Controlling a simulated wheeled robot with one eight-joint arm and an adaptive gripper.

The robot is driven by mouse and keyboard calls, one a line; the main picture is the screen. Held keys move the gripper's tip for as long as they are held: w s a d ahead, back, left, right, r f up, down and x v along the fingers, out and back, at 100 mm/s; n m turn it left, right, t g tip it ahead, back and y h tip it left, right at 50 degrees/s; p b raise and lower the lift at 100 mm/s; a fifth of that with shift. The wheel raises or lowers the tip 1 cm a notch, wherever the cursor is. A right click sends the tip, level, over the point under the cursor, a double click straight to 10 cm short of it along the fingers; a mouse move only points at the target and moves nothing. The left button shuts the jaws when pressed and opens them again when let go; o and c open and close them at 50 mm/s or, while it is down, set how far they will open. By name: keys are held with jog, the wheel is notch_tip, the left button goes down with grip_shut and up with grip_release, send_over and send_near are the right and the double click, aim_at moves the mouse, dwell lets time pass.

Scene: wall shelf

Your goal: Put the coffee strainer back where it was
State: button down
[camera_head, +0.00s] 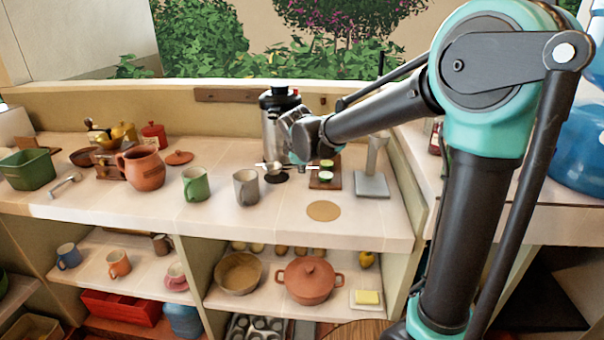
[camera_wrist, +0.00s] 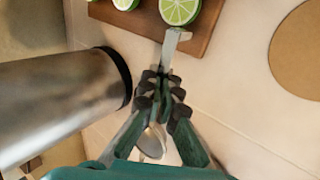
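My gripper (camera_wrist: 165,90) appears shut on the coffee strainer in the wrist view. The strainer's flat metal handle (camera_wrist: 172,48) sticks out past the fingertips, its tip over or against the edge of the lime board. A rounded silver part (camera_wrist: 152,142) shows back between the fingers. In the head view my gripper (camera_head: 298,140) reaches down beside the tall steel machine, and the small silver strainer (camera_head: 273,167) shows just above the counter. A dark round patch (camera_head: 277,179) lies beneath it. I cannot tell whether the strainer touches the counter.
The steel machine (camera_head: 270,125) stands close on the left. A wooden board (camera_head: 325,183) with cut limes is on the right, then a metal stand (camera_head: 371,186). A grey pitcher (camera_head: 246,188) and green mug (camera_head: 196,185) stand left. A round tan mat (camera_head: 323,211) lies empty in front.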

jog(key=shift+f, duration=0.9)
jog(key=shift+f, duration=0.55)
jog(key=c, duration=1.7)
grip_release()
jog(key=shift+r, duration=0.1)
jog(key=shift+r, duration=0.15)
jog(key=v, duration=1.2)
jog(key=shift+r, duration=0.35)
